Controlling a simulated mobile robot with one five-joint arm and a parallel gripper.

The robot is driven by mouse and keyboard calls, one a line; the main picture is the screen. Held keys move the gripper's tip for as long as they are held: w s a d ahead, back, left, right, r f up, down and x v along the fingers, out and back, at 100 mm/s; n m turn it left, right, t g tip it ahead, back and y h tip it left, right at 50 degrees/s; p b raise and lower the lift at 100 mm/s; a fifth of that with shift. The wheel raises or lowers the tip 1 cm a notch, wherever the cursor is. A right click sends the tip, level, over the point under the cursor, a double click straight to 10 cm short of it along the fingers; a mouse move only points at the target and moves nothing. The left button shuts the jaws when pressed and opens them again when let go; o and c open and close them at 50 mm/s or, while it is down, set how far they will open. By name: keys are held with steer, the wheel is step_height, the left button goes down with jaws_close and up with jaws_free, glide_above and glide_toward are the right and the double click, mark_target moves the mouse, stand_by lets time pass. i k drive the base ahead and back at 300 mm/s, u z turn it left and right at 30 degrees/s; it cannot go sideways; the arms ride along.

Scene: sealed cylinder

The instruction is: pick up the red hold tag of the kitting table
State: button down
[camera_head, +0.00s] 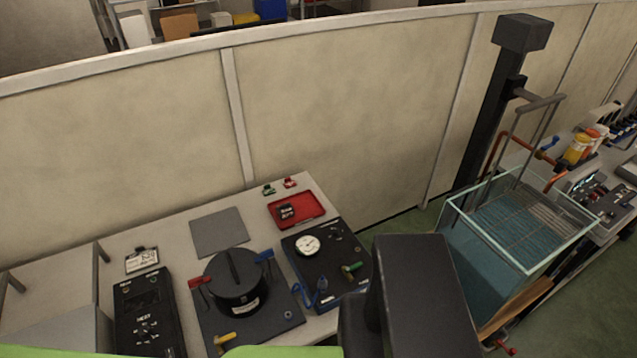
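A small red tag (290,182) lies near the far edge of the pale kitting table (175,235), with white on or beside it. A similar small green tag (268,189) lies just to its left, apart from it. Both are too small to read. Nothing covers the red tag. My gripper's fingers do not show. A large dark block at the lower middle appears to be part of my arm, well nearer to me than the tags.
A red tray (312,217) with a small dark item stands just in front of the tags. A black lidded cylinder (236,283), a gauge board (336,272) and a black meter (150,325) fill the near table. A wall panel (340,110) rises behind; a water tank (515,245) stands right.

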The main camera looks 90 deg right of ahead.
mark_target(288, 184)
steer(key=z, duration=0.55)
steer(key=k, duration=0.15)
steer(key=z, duration=2.35)
steer(key=k, duration=0.85)
steer(key=u, duration=0.2)
steer(key=i, duration=0.9)
steer(key=z, duration=0.1)
